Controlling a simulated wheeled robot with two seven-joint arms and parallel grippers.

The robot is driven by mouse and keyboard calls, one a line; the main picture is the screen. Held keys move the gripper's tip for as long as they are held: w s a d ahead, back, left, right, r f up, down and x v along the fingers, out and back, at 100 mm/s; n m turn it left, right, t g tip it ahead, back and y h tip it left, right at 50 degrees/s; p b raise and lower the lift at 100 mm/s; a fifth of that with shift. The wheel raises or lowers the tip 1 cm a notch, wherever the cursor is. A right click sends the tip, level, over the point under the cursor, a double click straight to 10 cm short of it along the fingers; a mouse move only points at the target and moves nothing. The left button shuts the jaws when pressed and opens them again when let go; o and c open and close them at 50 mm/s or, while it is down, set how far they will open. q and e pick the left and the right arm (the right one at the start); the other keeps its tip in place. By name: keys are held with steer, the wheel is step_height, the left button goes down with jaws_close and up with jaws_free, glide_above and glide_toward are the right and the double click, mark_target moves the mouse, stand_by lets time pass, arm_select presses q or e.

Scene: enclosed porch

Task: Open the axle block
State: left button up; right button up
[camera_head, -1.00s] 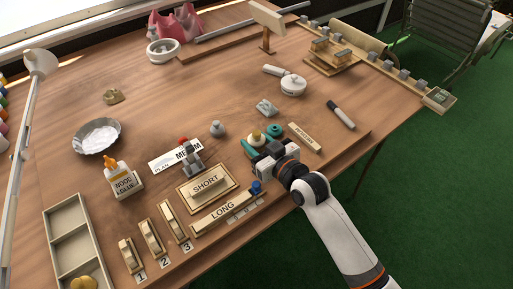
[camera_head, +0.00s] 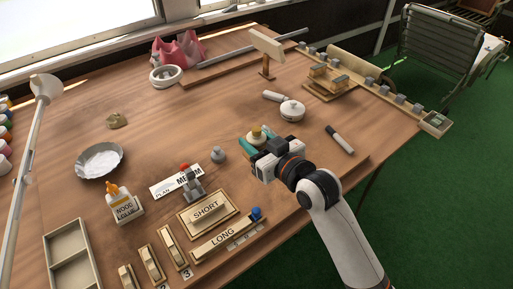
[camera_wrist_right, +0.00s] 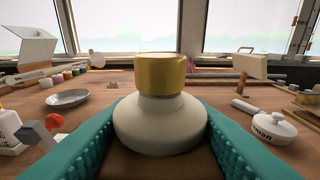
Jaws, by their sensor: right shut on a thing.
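My right gripper (camera_head: 257,141) reaches in from the lower right, its teal finger pads shut on a white rounded piece with a brass-coloured top (camera_head: 256,132). In the right wrist view the white piece (camera_wrist_right: 160,124) stands upright between the pads, its brass cap (camera_wrist_right: 162,75) above them. Its underside is hidden, and I cannot tell whether it touches the table. No part in view is labelled as the axle block; a wooden block assembly (camera_head: 328,83) stands at the back right. My left gripper is not in view.
A small grey clamp with a red knob (camera_head: 191,181), the SHORT block (camera_head: 207,209) and the LONG block (camera_head: 222,236) lie in front left of my gripper. The table's middle is clear.

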steer(key=o, duration=0.4)
steer(key=shift+c, duration=0.2)
jaws_close()
